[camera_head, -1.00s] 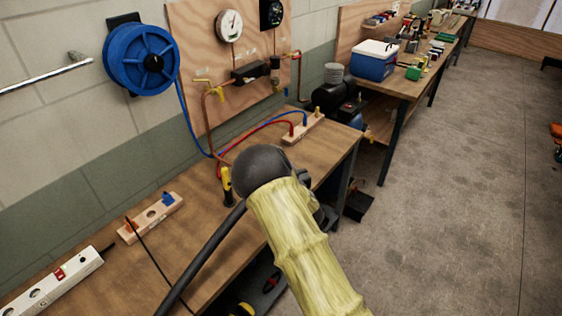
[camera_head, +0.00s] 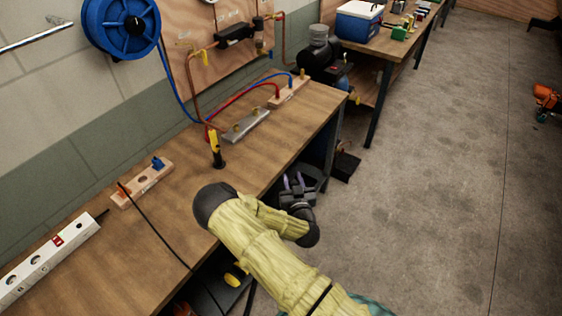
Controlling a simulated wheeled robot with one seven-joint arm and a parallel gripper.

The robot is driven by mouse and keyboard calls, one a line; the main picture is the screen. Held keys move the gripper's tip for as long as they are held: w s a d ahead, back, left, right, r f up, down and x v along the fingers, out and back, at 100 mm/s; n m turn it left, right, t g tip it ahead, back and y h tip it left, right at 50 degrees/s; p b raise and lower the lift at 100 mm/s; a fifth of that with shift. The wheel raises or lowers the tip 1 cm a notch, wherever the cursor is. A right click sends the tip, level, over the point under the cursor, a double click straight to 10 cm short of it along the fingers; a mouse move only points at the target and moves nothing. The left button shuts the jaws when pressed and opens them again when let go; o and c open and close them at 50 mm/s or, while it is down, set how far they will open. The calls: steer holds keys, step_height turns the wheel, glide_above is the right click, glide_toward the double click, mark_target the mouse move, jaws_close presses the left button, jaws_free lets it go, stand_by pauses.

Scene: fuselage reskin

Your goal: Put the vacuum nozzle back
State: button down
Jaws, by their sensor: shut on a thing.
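My gripper (camera_head: 293,183) is past the front edge of the workbench (camera_head: 205,150), low beside the bench's right end. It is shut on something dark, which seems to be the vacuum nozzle. My yellow-sleeved arm and the dark jaws hide most of it, so its outline and tilt cannot be told. A dark rounded shape shows just behind the gripper, under the bench edge. Whether this is hose or part of a vacuum is unclear. A yellow and black item (camera_head: 234,275) shows in shadow beneath the bench, partly hidden by my arm.
On the bench stand a yellow-topped black post (camera_head: 216,150), a grey metal bar (camera_head: 246,125), wooden blocks with fittings (camera_head: 142,185) and a white power strip (camera_head: 48,262). A blue hose reel (camera_head: 122,28) hangs on the wall. The floor at right (camera_head: 430,200) is mostly clear.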

steer(key=s+d+f+m+h, duration=0.1)
steer(key=s+d+f, duration=0.1)
steer(key=s+d, duration=0.4)
steer(key=shift+s+d+h, duration=0.2)
steer(key=shift+s+h, duration=0.1)
steer(key=shift+s, duration=0.25)
steer(key=shift+d, duration=0.1)
